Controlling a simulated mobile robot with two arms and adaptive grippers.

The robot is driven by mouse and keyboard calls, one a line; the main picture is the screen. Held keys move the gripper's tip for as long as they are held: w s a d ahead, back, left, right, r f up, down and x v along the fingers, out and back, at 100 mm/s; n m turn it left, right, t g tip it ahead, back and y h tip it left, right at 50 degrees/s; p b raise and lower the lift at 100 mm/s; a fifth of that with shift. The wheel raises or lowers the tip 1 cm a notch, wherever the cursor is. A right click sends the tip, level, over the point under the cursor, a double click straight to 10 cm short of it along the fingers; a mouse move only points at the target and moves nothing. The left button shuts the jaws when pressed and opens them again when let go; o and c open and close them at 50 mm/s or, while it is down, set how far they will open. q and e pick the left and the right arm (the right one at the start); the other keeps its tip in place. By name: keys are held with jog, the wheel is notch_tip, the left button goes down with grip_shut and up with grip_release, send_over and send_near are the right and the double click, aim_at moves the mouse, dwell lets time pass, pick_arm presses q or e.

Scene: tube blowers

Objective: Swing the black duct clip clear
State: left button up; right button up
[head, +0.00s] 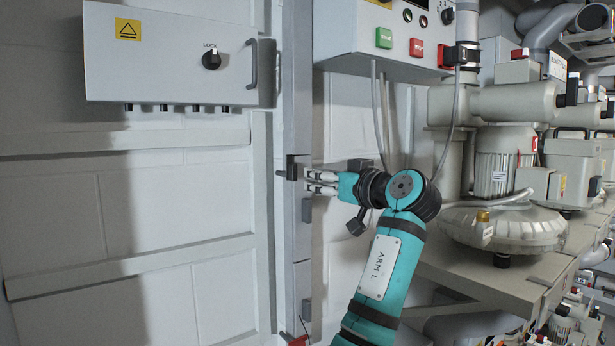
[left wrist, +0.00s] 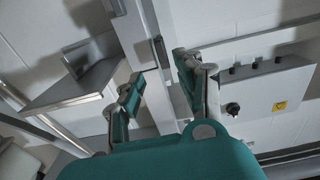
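The black duct clip (head: 292,168) sticks out from the tall grey vertical duct (head: 296,100) left of centre in the head view. In the left wrist view a dark upright piece that looks like the clip (left wrist: 160,50) lies beyond the fingertips, on the pale duct. My left gripper (head: 309,181) points left at the duct, its fingertips just right of the clip and slightly below it. In the left wrist view the fingers (left wrist: 155,75) stand apart with nothing between them. I cannot tell whether a fingertip touches the clip. My right gripper is not in view.
A grey box with a lock knob (head: 168,55) hangs left of the duct. A control box with green and red buttons (head: 395,30) hangs above my arm. Pump-like machines (head: 505,150) stand on a bench at the right.

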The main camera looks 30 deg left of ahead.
pick_arm(q)
jog(key=shift+v, duration=1.5)
